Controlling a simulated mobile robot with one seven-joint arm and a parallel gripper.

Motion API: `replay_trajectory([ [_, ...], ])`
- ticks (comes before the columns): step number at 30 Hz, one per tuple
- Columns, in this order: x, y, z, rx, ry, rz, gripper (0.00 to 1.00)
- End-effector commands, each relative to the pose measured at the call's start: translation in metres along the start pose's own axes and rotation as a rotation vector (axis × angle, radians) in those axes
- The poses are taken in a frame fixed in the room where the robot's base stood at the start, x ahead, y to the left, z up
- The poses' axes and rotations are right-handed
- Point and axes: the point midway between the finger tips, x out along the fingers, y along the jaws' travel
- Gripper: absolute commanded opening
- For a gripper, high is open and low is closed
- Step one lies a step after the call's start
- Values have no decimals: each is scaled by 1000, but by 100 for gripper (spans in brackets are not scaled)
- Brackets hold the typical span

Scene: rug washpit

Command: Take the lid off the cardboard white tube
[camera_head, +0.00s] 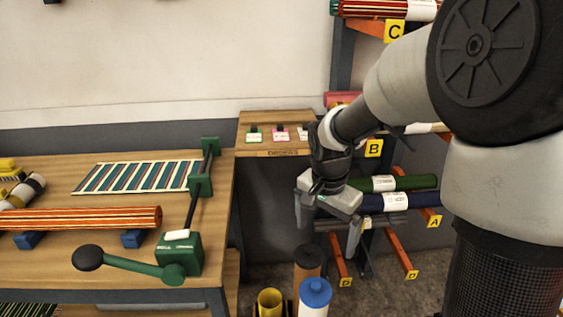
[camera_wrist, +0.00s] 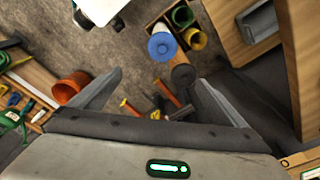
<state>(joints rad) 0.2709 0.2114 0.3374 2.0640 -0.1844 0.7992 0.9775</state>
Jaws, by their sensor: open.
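The white cardboard tube (camera_head: 313,311) stands upright at the bottom of the head view, cut off by the frame edge. Its blue lid (camera_head: 316,290) is on its top. In the wrist view the lid (camera_wrist: 162,46) shows from above as a blue disc with a small centre mark, and hides most of the tube. My gripper (camera_head: 327,234) is open and empty, pointing down, above and apart from the lid. In the wrist view the lid lies beyond the gap between the fingertips (camera_wrist: 160,79).
A brown tube (camera_head: 307,260) stands close beside the white tube; a yellow one (camera_head: 269,299) is at its left. The workbench (camera_head: 75,263) fills the left, with a green crank (camera_head: 180,255). A rack with rolled rugs (camera_head: 395,202) stands to the right.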

Motion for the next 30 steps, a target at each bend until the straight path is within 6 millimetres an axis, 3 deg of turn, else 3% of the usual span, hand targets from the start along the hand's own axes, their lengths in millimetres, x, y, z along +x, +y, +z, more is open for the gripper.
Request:
replay_trajectory([
  [1,18,-4,-2,49,-35,13,96],
  [3,35,-10,-3,105,-65,22,96],
  [11,71,-15,-3,187,-105,35,96],
  [21,145,-13,6,185,-105,36,96],
  [25,166,-12,8,183,-104,35,96],
  [30,177,-12,9,184,-102,34,96],
])
